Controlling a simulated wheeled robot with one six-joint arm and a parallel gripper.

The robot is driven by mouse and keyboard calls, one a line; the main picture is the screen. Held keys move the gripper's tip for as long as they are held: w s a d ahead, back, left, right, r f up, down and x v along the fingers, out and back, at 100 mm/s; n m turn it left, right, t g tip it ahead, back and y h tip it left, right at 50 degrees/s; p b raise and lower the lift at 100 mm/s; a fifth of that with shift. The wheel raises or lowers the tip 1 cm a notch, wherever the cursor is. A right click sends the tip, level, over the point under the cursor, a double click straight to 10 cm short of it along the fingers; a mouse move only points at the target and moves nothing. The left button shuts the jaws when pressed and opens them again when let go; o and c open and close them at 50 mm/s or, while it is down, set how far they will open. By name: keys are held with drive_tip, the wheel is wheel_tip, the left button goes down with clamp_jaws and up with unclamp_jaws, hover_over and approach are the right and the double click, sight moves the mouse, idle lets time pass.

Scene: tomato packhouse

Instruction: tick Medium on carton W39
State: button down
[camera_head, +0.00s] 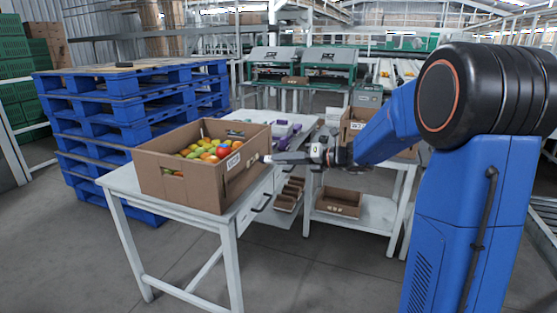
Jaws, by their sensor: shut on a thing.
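An open brown carton (178,179) of red, orange, yellow and green tomatoes stands on a white table.
The white table (118,181) carries purple and white items (282,129) behind the carton. A white shelf trolley (377,212) with cartons stands at right. Stacked blue pallets (130,100) stand behind on the left. Grey floor is open in front.

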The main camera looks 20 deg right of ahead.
drive_tip(key=shift+f+v, duration=0.15)
drive_tip(key=shift+v, duration=0.7)
drive_tip(key=shift+f+v, duration=0.2)
drive_tip(key=shift+v, duration=0.65)
drive_tip(key=shift+s, duration=0.1)
